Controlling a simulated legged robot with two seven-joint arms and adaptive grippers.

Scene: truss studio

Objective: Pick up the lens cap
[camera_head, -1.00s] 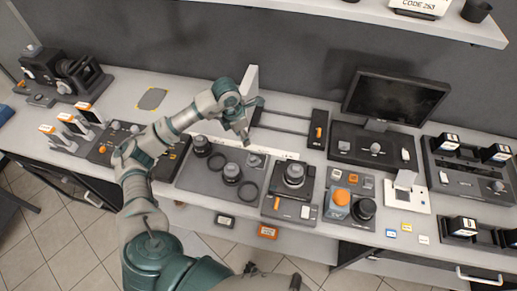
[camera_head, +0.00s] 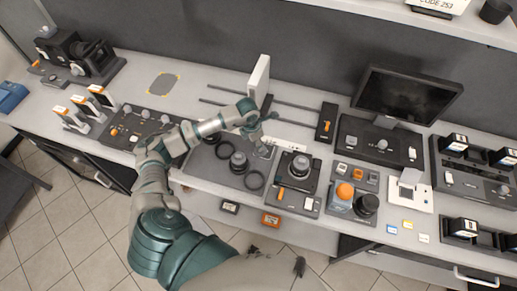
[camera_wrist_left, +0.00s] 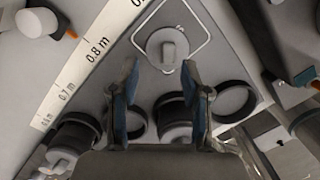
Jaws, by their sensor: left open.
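The lens cap (camera_wrist_left: 167,47) looks like a grey disc with a raised grip tab. It lies inside a white square outline on the grey mat (camera_wrist_left: 218,62). In the head view the cap (camera_head: 262,151) is small and partly hidden near my left gripper (camera_head: 262,138). In the left wrist view my left gripper (camera_wrist_left: 160,72) is open, with two dark blue-edged fingers apart and nothing between them. The cap shows just beyond the fingertips, roughly centred between them. My right gripper is not in view.
A lens (camera_head: 238,163) and dark rings (camera_head: 255,180) share the mat. A white ruler strip (camera_wrist_left: 92,52) runs along its back edge. A camera-like device (camera_head: 295,166) stands to the right. A white upright plate (camera_head: 259,80) stands behind.

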